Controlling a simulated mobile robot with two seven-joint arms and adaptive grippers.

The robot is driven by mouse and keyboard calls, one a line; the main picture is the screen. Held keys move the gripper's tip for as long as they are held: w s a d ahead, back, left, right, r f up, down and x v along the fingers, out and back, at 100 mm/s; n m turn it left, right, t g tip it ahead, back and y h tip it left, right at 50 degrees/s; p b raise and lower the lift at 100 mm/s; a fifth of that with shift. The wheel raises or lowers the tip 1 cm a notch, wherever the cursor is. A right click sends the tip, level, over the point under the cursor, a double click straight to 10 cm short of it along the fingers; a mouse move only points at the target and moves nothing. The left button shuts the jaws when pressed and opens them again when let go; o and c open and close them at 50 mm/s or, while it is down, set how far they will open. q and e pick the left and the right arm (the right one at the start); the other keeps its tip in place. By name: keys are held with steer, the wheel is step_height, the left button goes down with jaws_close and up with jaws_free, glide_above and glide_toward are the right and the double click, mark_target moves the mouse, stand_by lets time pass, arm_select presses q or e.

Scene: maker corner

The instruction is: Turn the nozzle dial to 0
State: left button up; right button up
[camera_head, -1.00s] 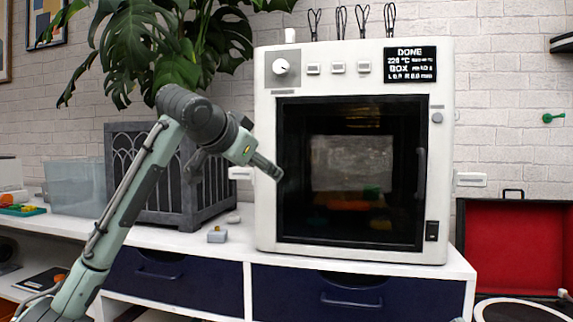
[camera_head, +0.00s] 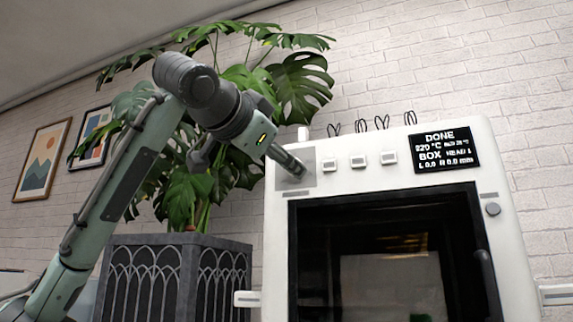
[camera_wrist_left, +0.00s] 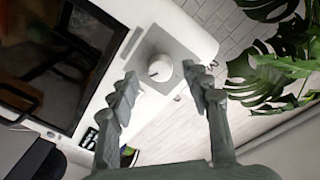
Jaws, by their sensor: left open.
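The white nozzle dial (camera_wrist_left: 160,68) sits on a grey square plate at the machine's upper corner in the left wrist view. In the head view my gripper covers the dial, and only the plate (camera_head: 308,160) shows around it. My left gripper (camera_head: 299,172) is open at the plate. In the left wrist view its two fingers (camera_wrist_left: 160,76) stand apart, one on each side of the dial. I cannot tell whether they touch it. The dial's pointer and marks are too small to read. My right gripper is not in view.
The white printer (camera_head: 283,250) has several small buttons and a screen (camera_head: 447,150) reading DONE and BOX. Its dark door (camera_head: 390,270) is closed. A grey planter (camera_head: 180,245) with a large leafy plant (camera_head: 300,85) stands to the left, close behind my arm.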

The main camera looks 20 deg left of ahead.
arm_select(q)
steer(key=shift+w+d, duration=0.1)
steer(key=shift+w, duration=0.8)
jaws_close()
steer(key=n, duration=0.8)
steer(key=n+y, duration=0.1)
steer(key=n, duration=1.6)
steer(key=shift+d+t+y, duration=0.35)
steer(key=shift+t+y, duration=0.05)
